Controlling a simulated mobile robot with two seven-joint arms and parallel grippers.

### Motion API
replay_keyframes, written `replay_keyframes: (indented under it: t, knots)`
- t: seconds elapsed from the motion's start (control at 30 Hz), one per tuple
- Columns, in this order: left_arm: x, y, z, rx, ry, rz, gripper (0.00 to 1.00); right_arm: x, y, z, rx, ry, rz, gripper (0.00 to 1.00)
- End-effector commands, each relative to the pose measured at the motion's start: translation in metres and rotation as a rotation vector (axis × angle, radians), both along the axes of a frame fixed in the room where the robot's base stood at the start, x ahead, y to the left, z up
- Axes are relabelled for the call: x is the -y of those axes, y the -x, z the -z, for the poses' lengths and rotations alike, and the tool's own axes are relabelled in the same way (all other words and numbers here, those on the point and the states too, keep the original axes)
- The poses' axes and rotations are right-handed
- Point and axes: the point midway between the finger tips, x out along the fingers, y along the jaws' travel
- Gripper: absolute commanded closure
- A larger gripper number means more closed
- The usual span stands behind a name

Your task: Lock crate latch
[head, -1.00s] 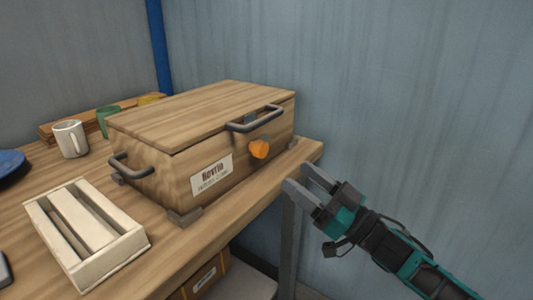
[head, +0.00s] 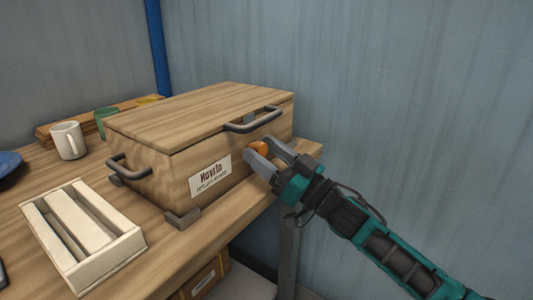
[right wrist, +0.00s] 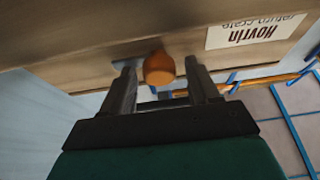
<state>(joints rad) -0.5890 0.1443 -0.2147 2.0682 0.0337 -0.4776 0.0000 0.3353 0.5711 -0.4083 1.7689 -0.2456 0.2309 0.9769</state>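The wooden crate (head: 150,168) stands on the table with its lid down. Its orange latch knob (head: 259,148) is on the front face, below the lid handle, and partly hidden by my right gripper in the head view. My right gripper (head: 265,152) is at the crate's front with its fingers apart. In the right wrist view the orange latch knob (right wrist: 159,69) sits between the two open fingers (right wrist: 158,80), with a small gap on each side. My left gripper is not in view.
A white slatted tray (head: 130,246) lies left of the crate on the table (head: 166,258). A white mug (head: 67,140), a green cup (head: 104,120) and a blue plate (head: 8,163) are farther left. A wall stands behind and to the right.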

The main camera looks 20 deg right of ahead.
Motion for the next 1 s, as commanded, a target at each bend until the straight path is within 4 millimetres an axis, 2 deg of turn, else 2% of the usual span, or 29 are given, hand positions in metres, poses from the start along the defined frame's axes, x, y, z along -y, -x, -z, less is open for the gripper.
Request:
replay_keyframes:
  t: [0.07, 0.53, 1.0]
  knots:
    - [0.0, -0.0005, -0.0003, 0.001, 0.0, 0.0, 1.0, 0.0, 0.0001, 0.0, 0.0, 0.0, 0.0, 0.47]
    - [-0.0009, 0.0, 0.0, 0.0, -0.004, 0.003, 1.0, 0.0001, 0.0003, 0.0, 0.0, 0.0, 0.0, 0.92]
    - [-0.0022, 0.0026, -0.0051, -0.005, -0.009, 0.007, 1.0, 0.0008, -0.0003, -0.0015, 0.074, 0.097, 0.001, 0.93]
